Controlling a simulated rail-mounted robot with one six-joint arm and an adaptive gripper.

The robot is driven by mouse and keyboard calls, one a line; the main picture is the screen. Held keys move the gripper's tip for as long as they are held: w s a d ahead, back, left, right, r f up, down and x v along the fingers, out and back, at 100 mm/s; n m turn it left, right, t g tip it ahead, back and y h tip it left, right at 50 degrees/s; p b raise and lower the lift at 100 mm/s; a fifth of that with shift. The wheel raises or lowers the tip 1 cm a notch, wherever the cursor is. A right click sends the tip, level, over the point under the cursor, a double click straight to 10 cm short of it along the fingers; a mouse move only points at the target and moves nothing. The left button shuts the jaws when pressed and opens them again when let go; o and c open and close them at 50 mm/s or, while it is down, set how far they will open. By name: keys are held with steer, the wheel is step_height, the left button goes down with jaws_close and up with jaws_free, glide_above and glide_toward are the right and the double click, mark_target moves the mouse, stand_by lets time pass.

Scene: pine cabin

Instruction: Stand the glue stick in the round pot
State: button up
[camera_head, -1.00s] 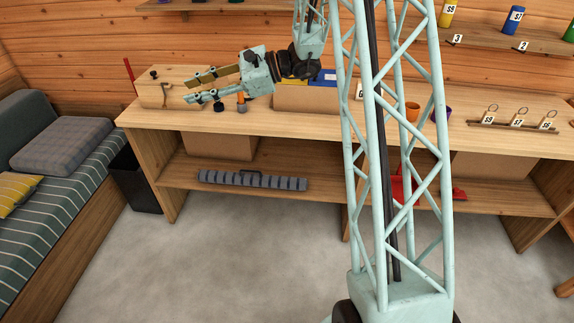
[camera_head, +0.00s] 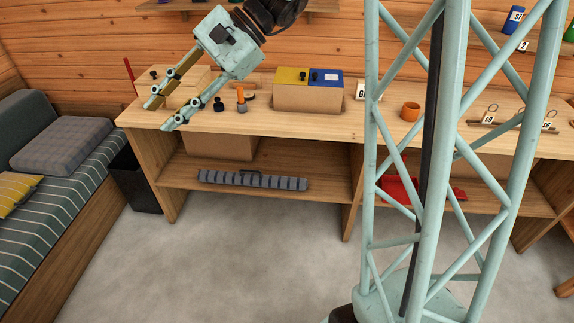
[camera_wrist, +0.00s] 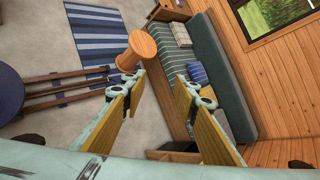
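My gripper (camera_head: 160,114) is open and empty over the left end of the workbench in the head view. Its two fingers also stand apart in the wrist view (camera_wrist: 158,82), with nothing between them. A small upright orange item with a grey lower part (camera_head: 241,98), possibly the glue stick, stands on the bench right of my gripper, apart from it. An orange round pot (camera_head: 410,111) stands farther right on the bench, close to my mast. Neither the orange item nor the pot shows in the wrist view.
A small black-knobbed item (camera_head: 219,104) stands beside the orange item. A box with yellow and blue top sections (camera_head: 308,97) stands between it and the pot. A wooden box (camera_head: 172,82) is behind my gripper. The wrist view shows a sofa (camera_wrist: 222,60) and stool (camera_wrist: 137,50).

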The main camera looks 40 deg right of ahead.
steer(key=s+a+r+n+g+h, duration=0.15)
steer(key=s+n+h, duration=0.3)
steer(key=s, duration=1.15)
steer(key=s+d+r+n+t+h, duration=0.1)
steer(key=s+d+n+h, duration=0.2)
steer(key=s, duration=0.5)
steer(key=s+d+r+n+t+h, duration=0.1)
steer(key=s+d+n+t+h, duration=0.1)
steer(key=s+d+n, duration=0.3)
steer(key=shift+s+d+h, duration=0.55)
steer(key=shift+s+d, duration=0.45)
steer(key=shift+s, duration=1.15)
